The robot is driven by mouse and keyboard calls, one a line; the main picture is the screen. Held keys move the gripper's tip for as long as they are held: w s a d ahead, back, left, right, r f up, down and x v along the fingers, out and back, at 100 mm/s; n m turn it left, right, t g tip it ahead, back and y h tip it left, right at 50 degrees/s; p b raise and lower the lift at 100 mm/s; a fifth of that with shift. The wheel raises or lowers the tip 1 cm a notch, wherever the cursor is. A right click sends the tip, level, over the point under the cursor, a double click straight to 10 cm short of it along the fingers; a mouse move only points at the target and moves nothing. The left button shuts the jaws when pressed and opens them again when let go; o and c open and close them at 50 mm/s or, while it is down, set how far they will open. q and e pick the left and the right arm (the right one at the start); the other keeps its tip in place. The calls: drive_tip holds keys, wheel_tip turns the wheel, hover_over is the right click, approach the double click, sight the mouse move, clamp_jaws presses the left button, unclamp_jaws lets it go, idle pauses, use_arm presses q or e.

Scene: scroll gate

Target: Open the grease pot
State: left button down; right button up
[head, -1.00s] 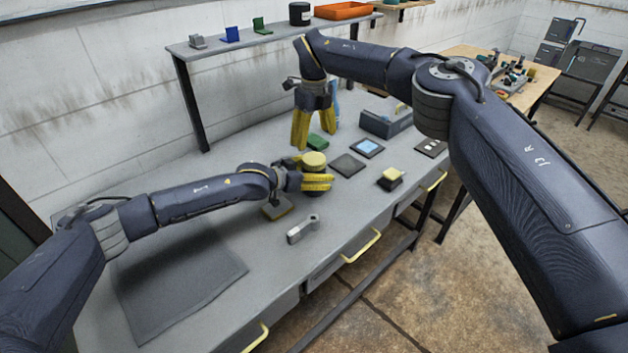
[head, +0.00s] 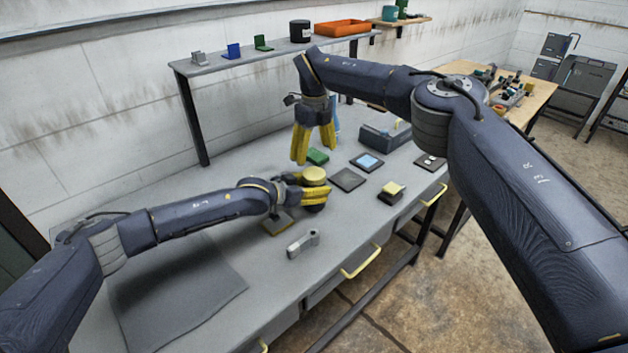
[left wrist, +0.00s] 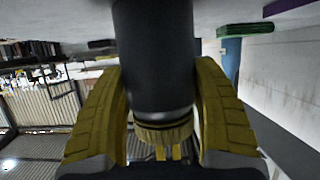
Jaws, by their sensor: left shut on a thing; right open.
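The grease pot (left wrist: 153,70) is a dark cylinder with a yellow lid. The lid (head: 315,175) shows on top of it in the head view, and the left wrist view shows the yellow ribbed lid edge (left wrist: 163,133). My left gripper (head: 318,194) is shut around the dark body, below the lid, with one yellow finger on each side in the left wrist view. The pot looks upright on the bench; its base is partly hidden by the fingers. My right gripper (head: 313,160) is open and empty, fingers pointing down, behind the pot.
On the grey bench (head: 195,335) are a green block (head: 317,156), a dark square plate (head: 348,180), a plate with a blue face (head: 367,162), a yellow-topped block (head: 391,192) and a grey metal piece (head: 303,243). A dark toolbox (head: 385,137) stands behind. A shelf (head: 210,66) runs along the wall.

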sight(314, 173)
drive_tip(key=m, duration=0.8)
drive_tip(key=shift+m, duration=0.4)
drive_tip(key=m, duration=1.7)
drive_tip(key=shift+m, duration=0.4)
drive_tip(key=m, duration=0.8)
drive_tip(key=shift+m, duration=0.3)
drive_tip(key=shift+f+m, duration=0.3)
drive_tip(key=shift+f, duration=3.75)
drive_tip(key=shift+c, duration=0.3)
